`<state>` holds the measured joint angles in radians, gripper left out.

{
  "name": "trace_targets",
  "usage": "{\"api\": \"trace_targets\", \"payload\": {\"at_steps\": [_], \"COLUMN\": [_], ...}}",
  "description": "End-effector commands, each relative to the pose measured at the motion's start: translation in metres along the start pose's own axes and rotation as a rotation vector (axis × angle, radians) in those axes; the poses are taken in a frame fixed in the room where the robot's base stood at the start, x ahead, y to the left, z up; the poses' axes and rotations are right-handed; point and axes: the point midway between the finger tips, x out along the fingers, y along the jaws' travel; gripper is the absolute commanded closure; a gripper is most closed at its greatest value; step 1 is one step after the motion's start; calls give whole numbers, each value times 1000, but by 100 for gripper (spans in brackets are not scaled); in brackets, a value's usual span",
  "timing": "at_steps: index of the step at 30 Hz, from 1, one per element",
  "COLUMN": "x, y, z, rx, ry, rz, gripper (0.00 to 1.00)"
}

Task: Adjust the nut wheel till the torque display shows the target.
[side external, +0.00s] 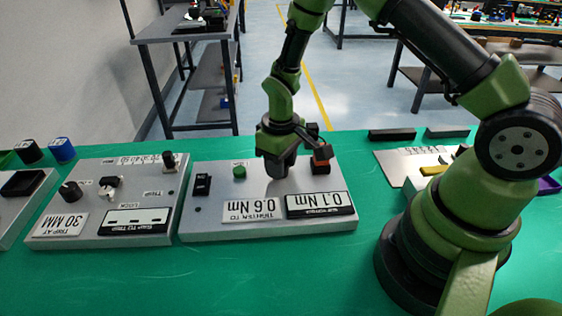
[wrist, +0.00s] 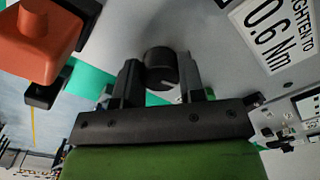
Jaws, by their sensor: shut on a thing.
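The nut wheel (wrist: 161,66) is a round black knob between the two dark fingers of my gripper (wrist: 160,82) in the wrist view. My gripper is shut on it, with one finger on each side. In the side view my gripper (side external: 279,168) points down onto the grey panel (side external: 210,222) and hides the wheel. The torque display (side external: 320,204) at the panel's front right reads 0.1 Nm. The target label (side external: 253,209) beside it reads "Tighten to 0.6 Nm"; it shows partly in the wrist view (wrist: 272,32).
A red block on a black base (side external: 321,160) stands close right of my gripper. A green button (side external: 239,171) and a black switch (side external: 202,185) are to the left. A second panel (side external: 95,230) with knobs and a "Trip at 30 mm" label lies further left.

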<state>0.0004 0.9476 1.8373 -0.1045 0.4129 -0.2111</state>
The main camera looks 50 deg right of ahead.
Motion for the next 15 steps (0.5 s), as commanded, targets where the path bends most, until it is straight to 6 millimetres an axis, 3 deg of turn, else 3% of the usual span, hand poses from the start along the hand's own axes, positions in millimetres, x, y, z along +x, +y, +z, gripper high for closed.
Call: {"api": "trace_targets", "payload": {"at_steps": [15], "x": [-1], "y": [-1], "z": [-1], "rx": [479], "ry": [2], "rz": [0], "gripper": [87]}}
